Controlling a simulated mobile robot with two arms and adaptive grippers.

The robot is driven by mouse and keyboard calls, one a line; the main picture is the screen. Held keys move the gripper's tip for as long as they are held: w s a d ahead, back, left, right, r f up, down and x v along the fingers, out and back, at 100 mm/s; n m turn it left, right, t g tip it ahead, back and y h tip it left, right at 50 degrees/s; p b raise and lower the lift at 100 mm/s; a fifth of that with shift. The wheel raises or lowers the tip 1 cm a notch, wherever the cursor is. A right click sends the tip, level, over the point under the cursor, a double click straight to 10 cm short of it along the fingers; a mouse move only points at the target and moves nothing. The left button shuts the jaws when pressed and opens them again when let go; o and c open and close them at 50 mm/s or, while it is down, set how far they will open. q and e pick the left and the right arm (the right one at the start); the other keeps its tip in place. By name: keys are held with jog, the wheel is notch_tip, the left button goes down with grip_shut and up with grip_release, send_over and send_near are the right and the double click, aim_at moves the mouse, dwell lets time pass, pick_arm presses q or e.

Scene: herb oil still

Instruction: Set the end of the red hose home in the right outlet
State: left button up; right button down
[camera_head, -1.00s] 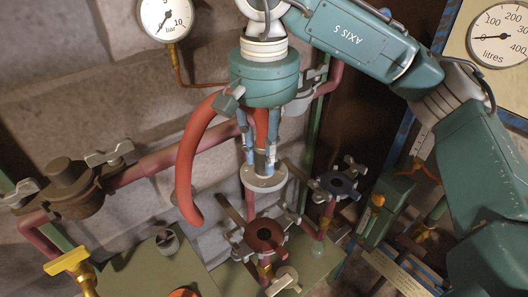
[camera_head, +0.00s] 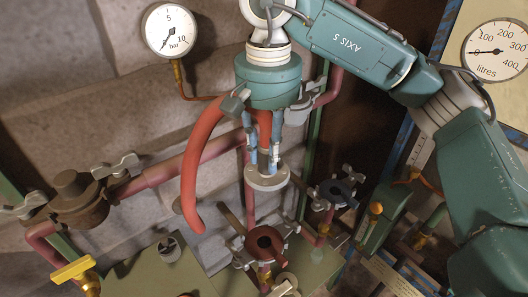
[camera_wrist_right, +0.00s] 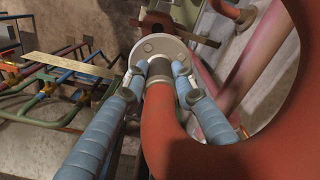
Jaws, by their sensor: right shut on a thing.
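The red hose (camera_head: 190,160) loops out to the left of my right gripper (camera_head: 262,155), and its other end hangs down. My right gripper is shut on the hose near its grey flanged end (camera_head: 268,179), which points down. The wrist view shows the blue fingers (camera_wrist_right: 158,80) on both sides of the dark collar behind the flange (camera_wrist_right: 147,50). A red-brown outlet (camera_head: 278,246) lies below the flange, and a dark blue-grey outlet (camera_head: 338,191) lies to its right. The flange appears apart from both. My left gripper is not in view.
A pipe with a brown valve (camera_head: 78,203) runs at left. A yellow-handled tap (camera_head: 74,270) is at lower left. Clamps and handles crowd both outlets. A bar gauge (camera_head: 171,30) hangs above, and a litres gauge (camera_head: 497,50) is at upper right. Stone wall stands behind.

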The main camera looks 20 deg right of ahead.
jog(key=w+d+f, duration=0.4)
jog(key=d+f, duration=0.4)
jog(key=d, duration=0.5)
jog(key=w+d+f, duration=0.4)
jog(key=d+f, duration=0.4)
jog(key=d, duration=0.4)
jog(key=shift+d+f+b, duration=0.15)
jog(key=shift+f+b, duration=2.05)
jog(key=shift+f, duration=1.3)
jog(key=c, duration=1.3)
grip_release()
jog(key=shift+c, duration=0.2)
jog(key=shift+s+f, duration=0.1)
notch_tip(320, 180, up, 19)
jog(key=p, duration=0.7)
